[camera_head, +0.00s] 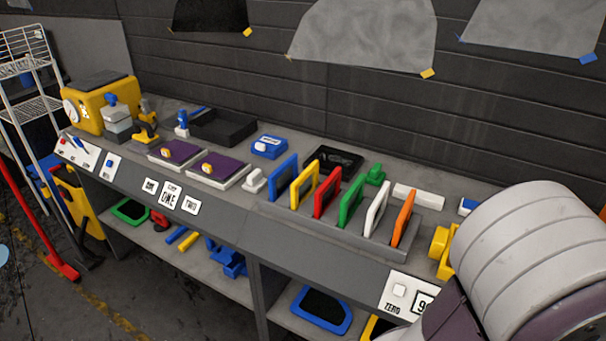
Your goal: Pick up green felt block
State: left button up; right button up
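A small green object (376,174) sits on the worktop behind the row of coloured upright cards. It looks like a block with a raised part, and its lower part is partly hidden by the cards. An upright green card (350,203) stands in the row in front of it, between a red and a white one. I cannot tell from their surfaces which one is felt. Neither of my grippers is in view; a large white part of my own arm fills the lower right corner.
The cards stand in a grey rack (420,246). A black tray (224,128), a blue box (268,146) and two purple-topped pads (180,152) are farther left. A white bar (418,196) lies to the right. A lower shelf (205,281) holds frames and tools.

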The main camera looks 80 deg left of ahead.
aim_at(374, 177)
jog(key=u, duration=2.45)
jog(key=z, duration=0.15)
